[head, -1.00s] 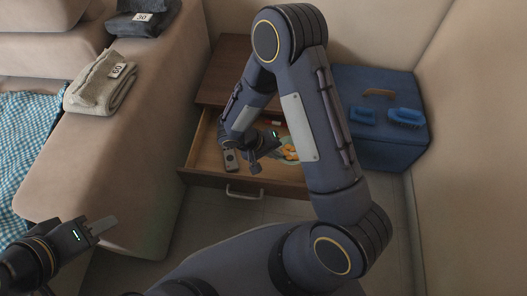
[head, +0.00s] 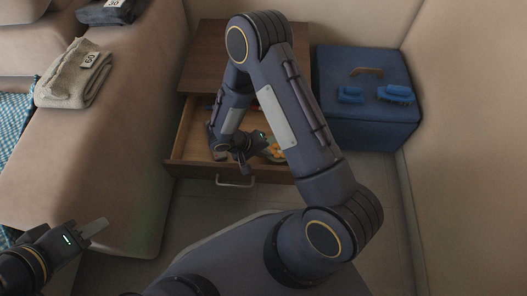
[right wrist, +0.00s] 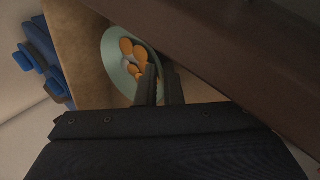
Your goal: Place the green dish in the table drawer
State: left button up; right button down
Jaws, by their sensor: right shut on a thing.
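The green dish (right wrist: 113,72) is a pale green round dish holding several orange pieces and a smaller whitish one. My right gripper (right wrist: 160,82) is shut on its near rim. In the head view the right gripper (head: 262,152) is over the right part of the open table drawer (head: 193,132), with the dish partly hidden behind it. I cannot tell whether the dish touches the drawer floor. The drawer is pulled out of the brown table (head: 205,55). My left gripper (head: 88,236) is at the lower left, away from the drawer; its finger gap is unclear.
A blue box (head: 372,125) with blue brushes (head: 396,94) on top stands right of the table. A beige sofa (head: 110,160) at left carries a folded grey towel (head: 75,75) and a dark folded cloth (head: 108,12). The wall is close on the right.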

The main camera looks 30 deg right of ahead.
jog(key=c, duration=1.8)
grip_release()
jog(key=shift+c, duration=0.2)
jog(key=shift+a+r+p, duration=0.15)
jog(key=shift+r+p, duration=0.2)
jog(key=shift+p, duration=0.1)
jog(key=p+v, duration=0.3)
jog(key=v, duration=0.8)
jog(key=s+d+r+m+y, duration=0.1)
jog(key=s+d+r+y, duration=0.15)
jog(key=r, duration=0.45)
jog(key=s+d+r+y, duration=0.2)
jog(key=d+r+y, duration=0.1)
jog(key=r, duration=0.5)
jog(key=s+r+n+t+y, duration=0.1)
jog(key=s+r+t+y, duration=0.4)
jog(key=s+r, duration=0.5)
jog(key=shift+s+r+t, duration=0.2)
jog(key=shift+s+t, duration=0.65)
jog(key=shift+t, duration=0.05)
